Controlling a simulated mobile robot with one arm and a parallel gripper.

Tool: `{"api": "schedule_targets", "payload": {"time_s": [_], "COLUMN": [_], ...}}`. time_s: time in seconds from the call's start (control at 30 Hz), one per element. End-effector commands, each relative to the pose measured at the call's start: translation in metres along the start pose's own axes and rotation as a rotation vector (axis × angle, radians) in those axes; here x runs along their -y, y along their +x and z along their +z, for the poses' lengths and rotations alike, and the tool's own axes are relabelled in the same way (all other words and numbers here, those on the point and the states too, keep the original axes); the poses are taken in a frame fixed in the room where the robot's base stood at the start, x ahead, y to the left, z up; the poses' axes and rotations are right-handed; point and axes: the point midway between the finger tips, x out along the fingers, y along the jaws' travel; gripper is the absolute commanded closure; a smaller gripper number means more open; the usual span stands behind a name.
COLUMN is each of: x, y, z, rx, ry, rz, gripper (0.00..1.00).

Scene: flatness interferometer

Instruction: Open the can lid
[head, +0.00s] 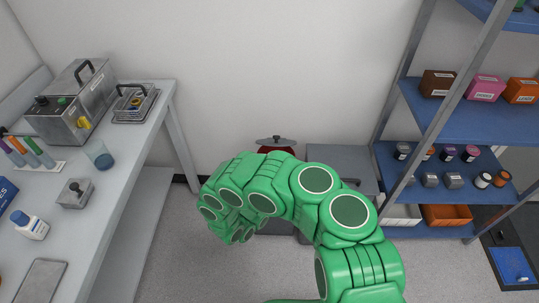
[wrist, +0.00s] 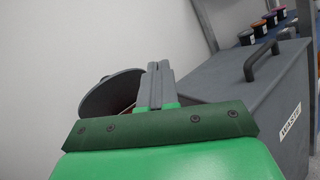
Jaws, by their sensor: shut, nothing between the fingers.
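The can (head: 277,150) is red and stands on the floor against the back wall, mostly hidden behind my green arm in the head view. Its grey round lid (head: 276,141) has a small dark knob on top. In the wrist view the lid (wrist: 107,92) is a grey disc that looks tilted, just left of my fingers and partly behind them. My gripper (wrist: 158,66) is shut with nothing between its fingers. I cannot tell whether the fingers touch the lid. The gripper is hidden behind the arm in the head view.
A grey waste bin (wrist: 237,92) with a dark handle stands close on the right. A blue-shelved rack (head: 460,122) with boxes and jars is further right. A bench (head: 130,165) with instruments and bottles is on the left. Floor is clear between bench and arm.

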Motion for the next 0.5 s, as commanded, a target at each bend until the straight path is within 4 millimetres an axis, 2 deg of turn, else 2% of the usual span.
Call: {"api": "schedule_targets", "payload": {"time_s": [0.2,0.33,0.5], "x": [-0.021,-0.026,-0.027], "y": [-0.04,-0.06,-0.073], "z": [-0.019,-0.028,-0.034], "rx": [-0.126,-0.183,-0.217], "ry": [-0.111,-0.156,-0.183], "rz": [0.367,0.509,0.589], "gripper": [1.0,1.0,1.0]}}
